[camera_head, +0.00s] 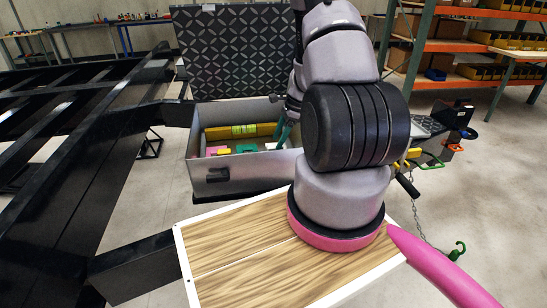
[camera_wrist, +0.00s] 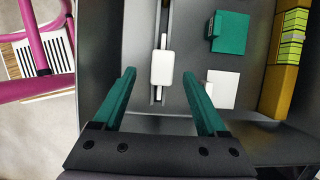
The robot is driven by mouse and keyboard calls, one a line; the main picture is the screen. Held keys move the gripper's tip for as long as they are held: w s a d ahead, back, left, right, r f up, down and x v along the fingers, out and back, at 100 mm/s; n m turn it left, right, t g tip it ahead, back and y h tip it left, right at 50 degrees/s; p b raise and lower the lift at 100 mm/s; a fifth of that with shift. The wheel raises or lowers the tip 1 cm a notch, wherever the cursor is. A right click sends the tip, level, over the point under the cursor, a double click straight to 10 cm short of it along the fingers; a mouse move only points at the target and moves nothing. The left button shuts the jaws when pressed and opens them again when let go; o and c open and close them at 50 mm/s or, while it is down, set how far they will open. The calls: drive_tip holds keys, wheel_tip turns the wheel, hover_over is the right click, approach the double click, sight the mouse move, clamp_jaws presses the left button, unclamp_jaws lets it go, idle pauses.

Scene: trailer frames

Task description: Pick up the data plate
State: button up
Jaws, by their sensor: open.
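An open grey toolbox (camera_head: 245,172) holds the small parts. In the wrist view a small white piece (camera_wrist: 162,68) with narrow white ends lies over a dark slot. A flat white square plate (camera_wrist: 222,90) lies to its right, below a green block (camera_wrist: 231,33). I cannot tell which white piece is the data plate. My gripper (camera_wrist: 159,75) is open and empty, its two green fingers either side of the small white piece in the picture; contact is not visible. In the head view my gripper (camera_head: 284,134) reaches into the box, partly hidden by my arm.
A yellow bar with a green label (camera_wrist: 290,48) lies along one side of the box; the patterned lid (camera_head: 235,50) stands open behind. Black trailer beams (camera_head: 95,165) lie left. Orange-and-green shelving (camera_head: 455,46) stands back right. A pink tube (camera_wrist: 42,50) passes outside the box.

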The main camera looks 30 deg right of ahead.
sight(274, 145)
drive_tip(key=x, duration=0.4)
drive_tip(key=shift+w+a+f, duration=0.15)
drive_tip(key=shift+w+f, duration=0.1)
clamp_jaws()
drive_tip(key=shift+r, duration=0.1)
